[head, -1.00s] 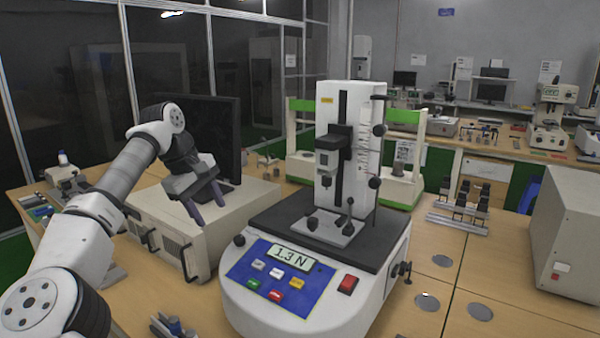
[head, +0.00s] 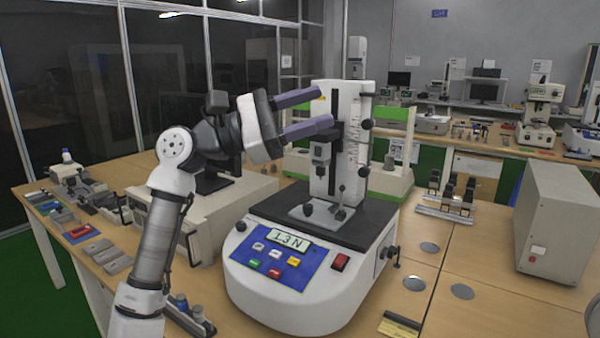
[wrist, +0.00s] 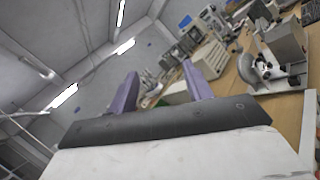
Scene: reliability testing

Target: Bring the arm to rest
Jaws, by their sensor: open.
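My gripper (head: 312,112) is raised in the head view, with its two purple fingers apart and pointing right. Nothing is between the fingers. In the head view the fingertips overlap the upper part of the white test stand (head: 347,180); I cannot tell whether they touch it. The wrist view also shows my open gripper (wrist: 160,86), with the room beyond it tilted. The stand is on a force tester with a blue panel (head: 277,263) reading 1.3 N.
A beige box instrument (head: 240,205) with a dark monitor is behind my arm. A grey cabinet (head: 556,220) stands at the right. Small parts (head: 85,232) lie on the left of the wooden bench. Bench space right of the tester is mostly clear, with flat grey discs (head: 414,284).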

